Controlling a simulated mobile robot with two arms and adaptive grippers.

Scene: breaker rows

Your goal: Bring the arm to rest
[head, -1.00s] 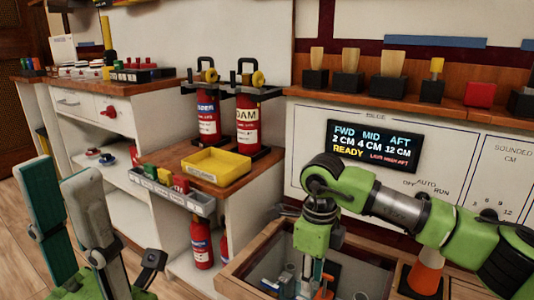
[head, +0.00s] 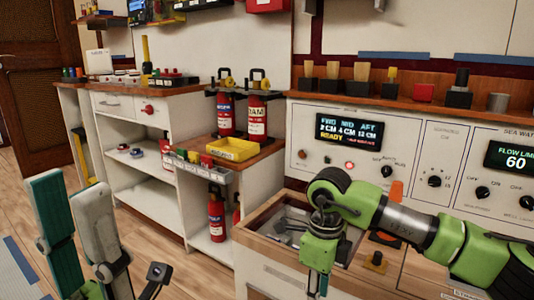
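My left gripper (head: 65,186) stands upright at the lower left, its two long fingers with teal and pale faces spread apart and nothing between them. My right arm comes in from the right edge and bends down. Its green wrist (head: 320,252) hangs at the front of an open wooden drawer (head: 258,222). The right gripper's fingers below the wrist are small and mostly hidden, so I cannot tell whether they are open or shut.
A control panel with a lit display (head: 349,131) stands behind my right arm. A yellow tray (head: 232,149) and red extinguishers (head: 257,118) are on the wooden counter. White shelves (head: 145,185) stand at left. Open floor lies between my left gripper and the shelves.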

